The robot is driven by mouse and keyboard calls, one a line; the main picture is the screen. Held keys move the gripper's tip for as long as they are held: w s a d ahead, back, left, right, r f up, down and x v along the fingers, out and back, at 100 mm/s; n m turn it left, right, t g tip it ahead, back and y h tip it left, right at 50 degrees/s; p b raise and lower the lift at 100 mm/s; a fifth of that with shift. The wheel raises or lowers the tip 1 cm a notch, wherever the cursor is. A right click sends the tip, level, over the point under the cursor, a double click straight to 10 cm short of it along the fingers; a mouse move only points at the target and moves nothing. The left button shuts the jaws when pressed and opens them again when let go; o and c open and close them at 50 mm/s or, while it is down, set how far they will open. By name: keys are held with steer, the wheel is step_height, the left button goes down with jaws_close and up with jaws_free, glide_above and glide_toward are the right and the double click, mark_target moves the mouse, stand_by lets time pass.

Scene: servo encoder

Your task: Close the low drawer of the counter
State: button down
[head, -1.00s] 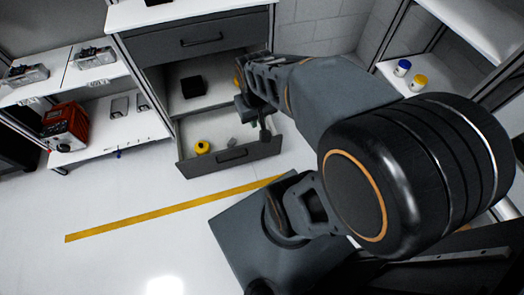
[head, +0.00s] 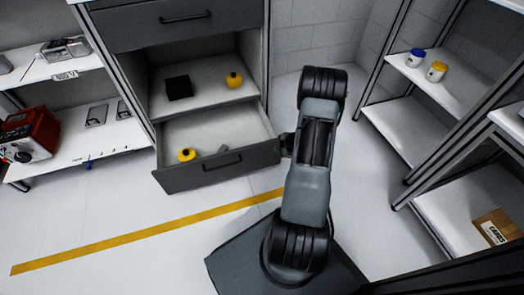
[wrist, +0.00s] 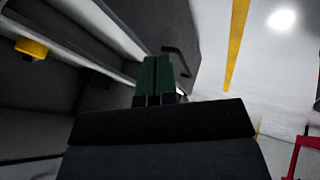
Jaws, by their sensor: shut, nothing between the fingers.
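The low drawer (head: 200,178) of the grey counter (head: 180,30) stands pulled out, with a dark front and a black bar handle (head: 222,162). A yellow item (head: 186,155) and a small grey item (head: 222,149) lie in it. My gripper (head: 285,143) is at the right end of the drawer front, mostly hidden by my arm. In the wrist view its green fingers (wrist: 154,80) are together and empty, close to the drawer front (wrist: 182,40). I cannot tell whether they touch it.
Above the drawer, an open compartment holds a black box (head: 179,87) and a yellow item (head: 234,79). The upper drawer (head: 160,22) is shut. A shelf with an orange-red device (head: 28,134) is at left, and a rack with jars (head: 437,71) at right. The floor in front is clear.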

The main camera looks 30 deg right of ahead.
steer(key=b, duration=0.6)
glide_toward(257, 150)
step_height(257, 150, down, 4)
steer(key=s+a, duration=0.2)
steer(key=shift+n+y, duration=0.4)
steer(key=shift+w+d+b, duration=0.15)
steer(key=shift+w+d, duration=0.1)
steer(key=shift+w, duration=0.5)
steer(key=shift+w+d+b, duration=0.2)
steer(key=shift+w, duration=0.55)
steer(key=shift+w+d+b, duration=0.15)
steer(key=shift+w+d, duration=0.1)
steer(key=shift+w, duration=0.55)
